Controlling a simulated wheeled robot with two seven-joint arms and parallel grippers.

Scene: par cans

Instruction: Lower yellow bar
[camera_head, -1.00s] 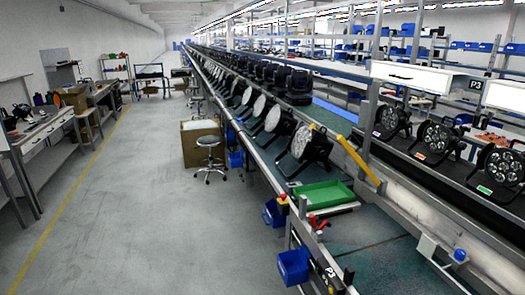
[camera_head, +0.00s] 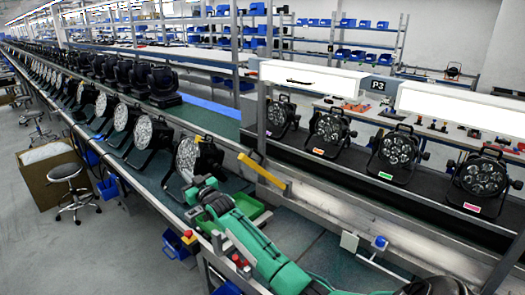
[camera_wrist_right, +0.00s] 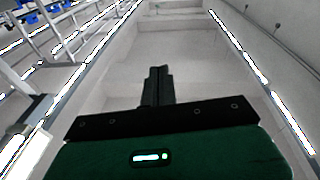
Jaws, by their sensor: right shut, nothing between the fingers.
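The yellow bar (camera_head: 264,175) is set at the metal post beside the conveyor. It slopes down from upper left to lower right, with its lower end by the rail. My right arm, green and black, reaches in from the bottom right, its far end left of the bar and apart from it in the picture. In the right wrist view, my right gripper (camera_wrist_right: 157,83) is shut with nothing between its fingers. The yellow bar is not seen in that view. My left gripper is not in view.
A green tray (camera_head: 248,205) lies on the conveyor, partly hidden behind my arm. Par cans stand along the conveyor, and several more sit on the right-hand shelf (camera_head: 300,158). A red and yellow emergency button (camera_head: 188,236) and blue bins (camera_head: 176,245) are on the near edge.

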